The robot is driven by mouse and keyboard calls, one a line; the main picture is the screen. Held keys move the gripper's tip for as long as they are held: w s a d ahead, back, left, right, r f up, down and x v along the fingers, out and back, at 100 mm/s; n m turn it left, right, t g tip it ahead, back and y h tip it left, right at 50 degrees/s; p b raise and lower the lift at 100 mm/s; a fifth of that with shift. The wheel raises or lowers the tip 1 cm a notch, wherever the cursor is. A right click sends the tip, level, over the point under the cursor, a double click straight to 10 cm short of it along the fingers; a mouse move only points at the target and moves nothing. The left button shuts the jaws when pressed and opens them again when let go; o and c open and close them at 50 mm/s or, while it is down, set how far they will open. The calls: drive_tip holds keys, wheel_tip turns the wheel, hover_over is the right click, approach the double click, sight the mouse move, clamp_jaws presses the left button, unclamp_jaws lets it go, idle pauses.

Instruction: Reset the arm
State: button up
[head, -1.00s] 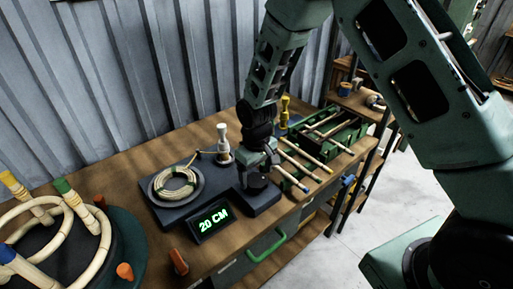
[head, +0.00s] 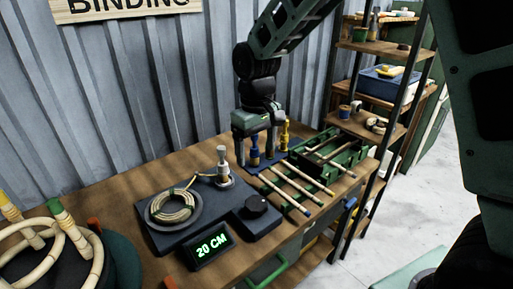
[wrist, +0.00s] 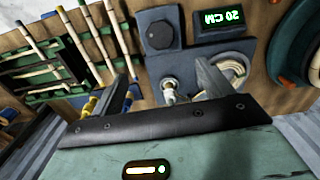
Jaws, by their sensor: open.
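My arm reaches over the wooden workbench (head: 120,212) from the upper right. My gripper (head: 256,158) hangs fingers down near the back of the bench, in front of the wall. It is open, and nothing shows between its fingers in the wrist view (wrist: 165,85). Blue and yellow handled tools (head: 284,136) stand just behind or beside the fingers in the head view; the gap to them is hard to judge.
A dark device with a coil of rattan (head: 172,207), a knob (head: 257,204) and a "20 CM" display (head: 211,246) sits on the bench. Rattan sticks (head: 290,185) lie by a green rack (head: 343,165). A shelf (head: 372,128) stands right. A round former (head: 105,268) is at left.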

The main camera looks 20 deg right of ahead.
idle(0.3)
drive_tip(key=s+a+n, duration=0.1)
drive_tip(key=s+a, duration=0.2)
drive_tip(key=s, duration=1)
drive_tip(key=s+a+r+n, duration=0.1)
drive_tip(key=s+a+n, duration=0.1)
drive_tip(key=s, duration=1.2)
drive_tip(key=shift+s+a+r+n+y, duration=0.2)
drive_tip(key=shift+a+n+y, duration=0.1)
drive_tip(key=shift+a, duration=0.35)
drive_tip(key=shift+w, duration=0.2)
